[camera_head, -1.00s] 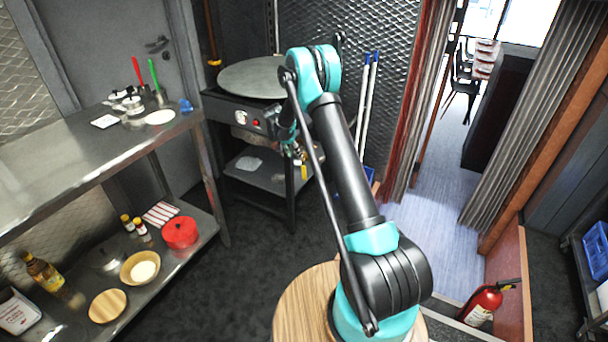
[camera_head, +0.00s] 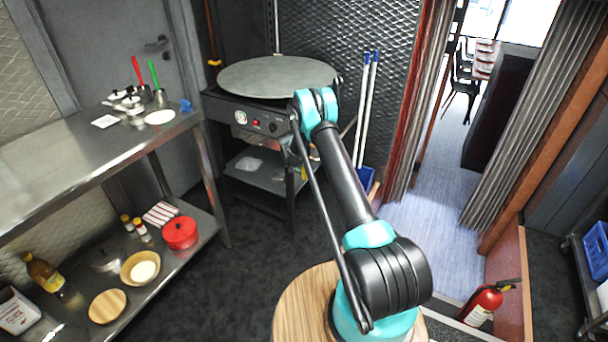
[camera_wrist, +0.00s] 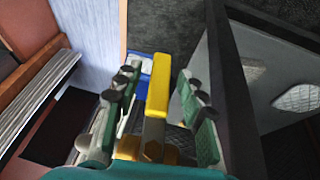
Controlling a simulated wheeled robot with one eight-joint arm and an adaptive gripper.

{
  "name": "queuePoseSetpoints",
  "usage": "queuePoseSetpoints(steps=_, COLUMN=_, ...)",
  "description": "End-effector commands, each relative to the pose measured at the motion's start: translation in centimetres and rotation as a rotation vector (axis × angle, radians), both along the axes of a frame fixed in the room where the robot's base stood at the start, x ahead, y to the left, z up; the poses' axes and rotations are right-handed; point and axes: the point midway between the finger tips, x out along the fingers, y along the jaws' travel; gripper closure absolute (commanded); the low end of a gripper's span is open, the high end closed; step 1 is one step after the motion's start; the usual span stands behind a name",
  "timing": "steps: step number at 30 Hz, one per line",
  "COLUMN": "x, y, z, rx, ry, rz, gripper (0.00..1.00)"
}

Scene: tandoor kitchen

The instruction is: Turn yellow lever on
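The yellow lever (camera_wrist: 157,92) stands out in the wrist view, with a brass-coloured valve body (camera_wrist: 150,150) at its lower end. My gripper (camera_wrist: 159,76) is open, with one finger on each side of the lever and a visible gap to each. The lever lies between the fingers, slightly tilted in the picture. In the head view my arm hides most of the gripper and valve, at the right front of the round griddle (camera_head: 275,76) on its black stand. The stand's front panel (camera_head: 258,122) shows a gauge and red knobs.
A dark stand leg (camera_wrist: 232,90) and a grey shelf (camera_wrist: 275,75) lie close to the right of my gripper in the wrist view. Two blue-topped poles (camera_head: 367,110) lean right of the griddle. A steel counter (camera_head: 80,155) stands left. Dark floor between is clear.

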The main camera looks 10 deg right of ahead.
Motion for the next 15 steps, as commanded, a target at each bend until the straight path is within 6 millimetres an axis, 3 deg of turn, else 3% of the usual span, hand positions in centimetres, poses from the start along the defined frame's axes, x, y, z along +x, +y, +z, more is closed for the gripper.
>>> queuePoseSetpoints(steps=12, x=0.22, y=-0.27, z=-0.86, rx=0.000, ry=0.000, rz=0.000, gripper=0.60)
queuePoseSetpoints(steps=15, x=0.22, y=-0.27, z=-0.85, rx=0.000, ry=0.000, rz=0.000, gripper=0.70)
